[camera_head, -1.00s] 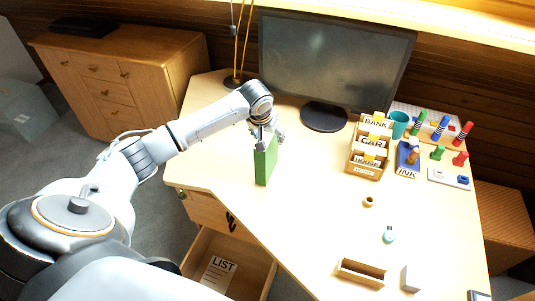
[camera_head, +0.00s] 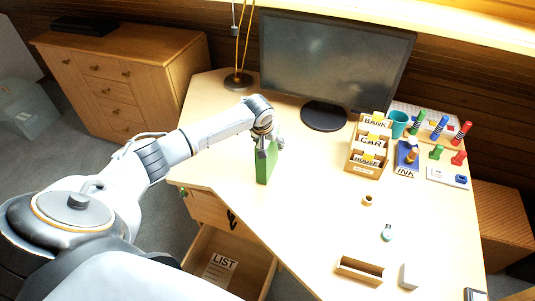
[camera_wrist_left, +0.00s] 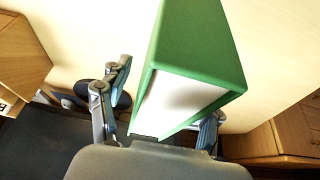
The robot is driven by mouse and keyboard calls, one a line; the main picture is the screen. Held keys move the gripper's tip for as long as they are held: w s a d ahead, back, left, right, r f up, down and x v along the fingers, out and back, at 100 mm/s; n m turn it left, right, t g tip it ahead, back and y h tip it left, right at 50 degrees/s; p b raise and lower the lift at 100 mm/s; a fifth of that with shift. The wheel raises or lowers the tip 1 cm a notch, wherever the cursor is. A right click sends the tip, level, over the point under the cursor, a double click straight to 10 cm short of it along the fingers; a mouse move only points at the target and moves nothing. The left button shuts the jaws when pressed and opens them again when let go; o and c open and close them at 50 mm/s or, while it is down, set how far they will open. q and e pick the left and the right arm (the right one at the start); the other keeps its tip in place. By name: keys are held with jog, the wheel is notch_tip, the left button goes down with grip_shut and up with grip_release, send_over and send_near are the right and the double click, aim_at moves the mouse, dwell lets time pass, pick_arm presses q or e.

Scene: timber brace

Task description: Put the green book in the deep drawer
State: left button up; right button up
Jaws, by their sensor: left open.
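The green book (camera_head: 266,163) stands upright on the desk near its left edge. In the left wrist view the book (camera_wrist_left: 200,40) rises between the two fingers, with its white pages facing the camera. My left gripper (camera_head: 266,140) is at the top of the book. It is open, with a finger on either side of the book (camera_wrist_left: 165,115); whether either finger touches it I cannot tell. The deep drawer (camera_head: 268,268) is pulled out below the desk's front left side, with a sheet marked LIST (camera_head: 219,268) inside. My right gripper is not in view.
A monitor (camera_head: 335,60) stands behind the book, and a lamp base (camera_head: 238,80) stands at the back left. A card box (camera_head: 362,168), a cup (camera_head: 399,122) and stamps are at the right. An open wooden box (camera_head: 360,270) lies at the front. The desk middle is clear.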

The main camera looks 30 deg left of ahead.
pick_arm(q)
jog(key=shift+f, duration=0.2)
dwell(0.3)
jog(key=shift+c, duration=0.4)
grip_shut()
